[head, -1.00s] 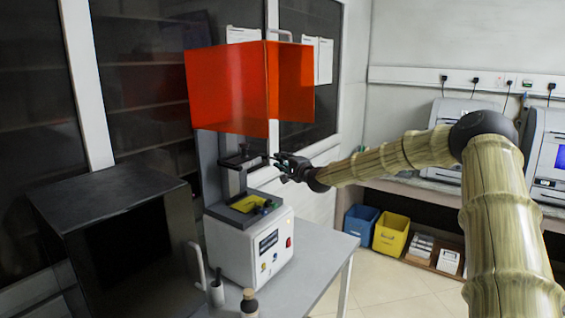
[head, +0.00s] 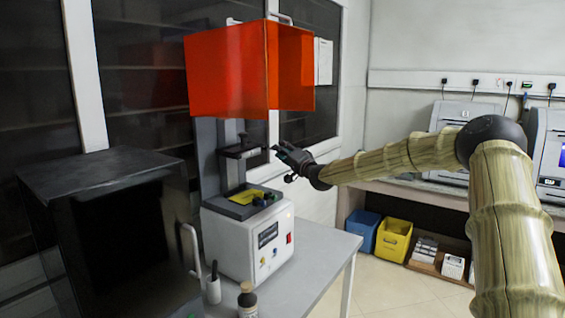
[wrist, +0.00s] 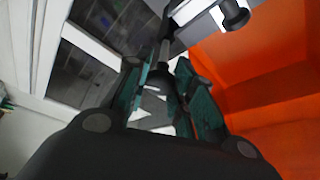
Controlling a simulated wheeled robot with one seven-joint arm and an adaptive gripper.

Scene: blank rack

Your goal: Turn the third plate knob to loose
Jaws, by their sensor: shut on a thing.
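The build plate carriage (head: 241,152) is a dark block on the printer's (head: 246,243) upright column, above the yellow tray (head: 247,196). My gripper (head: 282,155) is just right of the carriage, level with it. In the wrist view my teal-padded fingers (wrist: 162,98) are shut around a dark knob (wrist: 160,76); the fingers partly hide it. Another black knob (wrist: 235,13) stands on a pale bar at the upper right, apart from the fingers. I cannot tell which way the held knob is turned.
An orange cover (head: 228,70) is raised close above the carriage and beside my gripper. A black open box (head: 90,172) stands at left. A bottle (head: 247,300) and a grey cup (head: 213,288) are at the table's front. Open floor lies right of the table.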

